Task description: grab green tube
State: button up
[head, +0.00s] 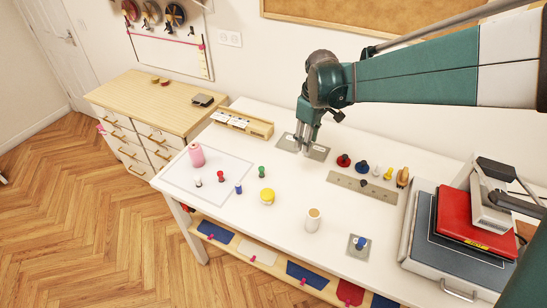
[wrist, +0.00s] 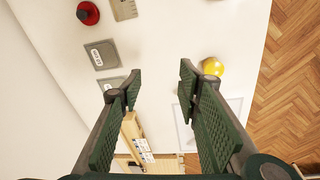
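A small green tube (head: 262,172), looking like a thread spool, stands upright on the white table in the head view, between a pink bottle and a yellow round object. I cannot make it out in the wrist view, where my right-hand finger may cover it. My gripper (head: 306,143) is above the back of the table, over grey plates, to the right of and behind the green tube. In the wrist view my gripper (wrist: 158,90) has its two fingers wide apart with nothing between them.
Near the tube stand the yellow object (head: 267,196), a blue spool (head: 239,188), a red spool (head: 221,176) and the pink bottle (head: 196,155). A wooden card box (head: 243,122) is behind. A cream cylinder (head: 313,220) stands forward.

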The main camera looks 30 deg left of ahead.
aim_at(261, 168)
jog(key=a+f+n, duration=0.1)
jog(key=a+f, duration=0.3)
jog(key=a, duration=0.2)
jog(key=s+a+f+n+g, duration=0.1)
jog(key=a+f+n, duration=0.1)
jog(key=a+f, duration=0.3)
jog(key=s+a+f+n, duration=0.1)
jog(key=a+f, duration=0.3)
jog(key=a, duration=0.2)
jog(key=shift+s+a+f+n+h, duration=0.2)
jog(key=shift+a+n+h, duration=0.1)
jog(key=shift+a+h, duration=0.1)
jog(key=shift+w+f, duration=0.1)
jog(key=shift+f, duration=1.2)
jog(key=shift+f, duration=2.6)
jog(key=c, duration=1)
